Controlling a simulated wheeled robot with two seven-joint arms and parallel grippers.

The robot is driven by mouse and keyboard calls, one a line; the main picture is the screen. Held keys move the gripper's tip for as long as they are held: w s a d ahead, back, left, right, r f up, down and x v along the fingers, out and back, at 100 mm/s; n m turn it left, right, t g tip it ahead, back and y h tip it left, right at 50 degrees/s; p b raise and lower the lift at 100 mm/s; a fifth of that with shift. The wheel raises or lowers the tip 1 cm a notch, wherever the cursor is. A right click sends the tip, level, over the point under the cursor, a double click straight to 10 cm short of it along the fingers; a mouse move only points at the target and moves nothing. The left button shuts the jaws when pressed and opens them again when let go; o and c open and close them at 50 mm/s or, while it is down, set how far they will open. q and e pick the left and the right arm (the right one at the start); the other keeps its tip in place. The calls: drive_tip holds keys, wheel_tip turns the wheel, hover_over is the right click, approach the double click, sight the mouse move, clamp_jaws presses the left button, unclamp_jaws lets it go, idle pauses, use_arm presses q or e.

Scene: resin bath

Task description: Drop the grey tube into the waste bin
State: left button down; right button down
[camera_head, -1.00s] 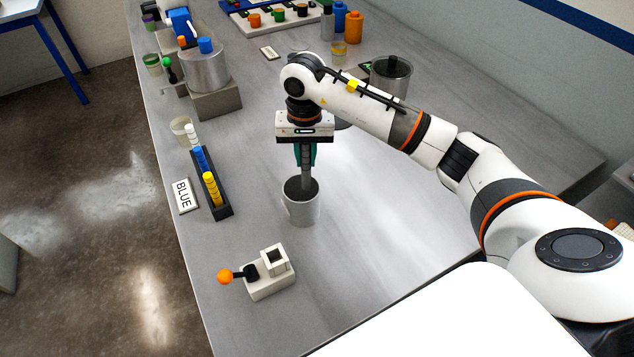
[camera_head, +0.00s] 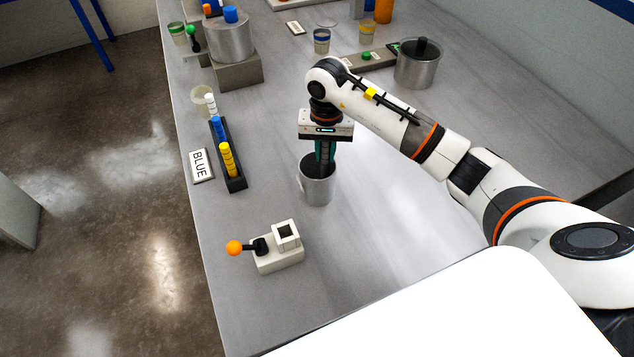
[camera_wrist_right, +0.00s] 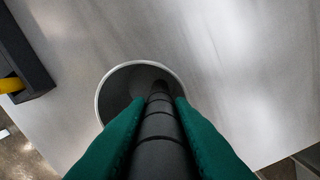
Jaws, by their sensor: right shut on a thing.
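My right gripper (camera_head: 325,152) is shut on the grey tube (camera_head: 324,152), which hangs upright below it. In the right wrist view the dark grey ringed tube (camera_wrist_right: 161,125) lies between the green fingers, and its far end reaches inside the mouth of a grey metal cup-shaped bin (camera_head: 318,190). The bin's rim (camera_wrist_right: 98,100) shows around the tube in the wrist view. The fingers are just above the bin's mouth. How deep the tube's lower end sits is hidden by the bin wall. My left gripper is not in view.
A black rack (camera_head: 236,184) with white, blue and yellow pieces stands left of the bin, beside a BLUE label (camera_head: 201,165). A white block with an orange-knobbed lever (camera_head: 278,252) stands in front. The right tabletop is clear.

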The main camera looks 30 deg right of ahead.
drive_tip(key=c, duration=1.2)
unclamp_jaws()
drive_tip(key=shift+r, duration=0.15)
wheel_tip(320, 180, up, 10)
drive_tip(key=shift+r+b, duration=0.25)
drive_tip(key=shift+b, duration=0.9)
drive_tip(key=shift+r, duration=0.65)
